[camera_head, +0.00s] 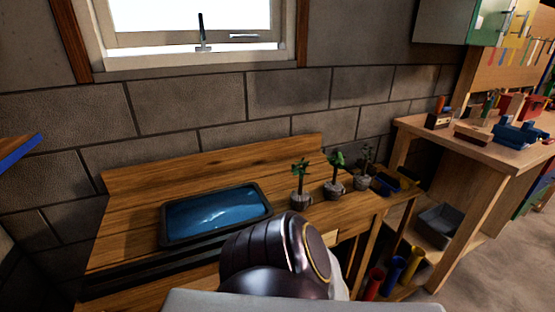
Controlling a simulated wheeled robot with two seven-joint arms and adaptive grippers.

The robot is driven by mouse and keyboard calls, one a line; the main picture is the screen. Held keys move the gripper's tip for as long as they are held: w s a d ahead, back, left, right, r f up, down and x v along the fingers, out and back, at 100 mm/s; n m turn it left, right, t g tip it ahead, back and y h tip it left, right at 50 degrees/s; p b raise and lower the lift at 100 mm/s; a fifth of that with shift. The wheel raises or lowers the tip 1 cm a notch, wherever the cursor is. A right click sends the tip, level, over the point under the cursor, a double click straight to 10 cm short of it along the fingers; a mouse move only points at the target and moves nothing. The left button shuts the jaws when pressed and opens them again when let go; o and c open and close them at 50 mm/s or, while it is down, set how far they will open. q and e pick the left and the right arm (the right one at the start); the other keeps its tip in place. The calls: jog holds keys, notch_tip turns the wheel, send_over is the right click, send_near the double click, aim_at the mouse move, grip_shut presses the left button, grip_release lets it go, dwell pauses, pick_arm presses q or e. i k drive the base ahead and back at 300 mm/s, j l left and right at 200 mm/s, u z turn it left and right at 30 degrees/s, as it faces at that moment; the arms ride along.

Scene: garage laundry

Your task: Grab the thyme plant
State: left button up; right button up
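Three small potted plants stand in a row on the right end of a wooden bench (125,222). The left plant (300,198) and the middle plant (335,188) have green leaves on upright stems. The right plant (364,182) looks darker and thinner. No label is readable, so I cannot tell which one is thyme. All three stand upright in greyish pots. Neither of my grippers shows in this view. A dark, rounded, glossy part that seems to be mine covers the front of the bench below the plants.
A dark-rimmed tray with a blue inside (213,216) lies left of the plants. A block wall (235,98) and window (195,28) are behind. At right stands a wooden workbench (455,138) with tools, a grey bin (440,226) below, and colored tubes (393,275) nearby.

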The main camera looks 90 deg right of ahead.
aim_at(362, 180)
jog(key=z, duration=3.55)
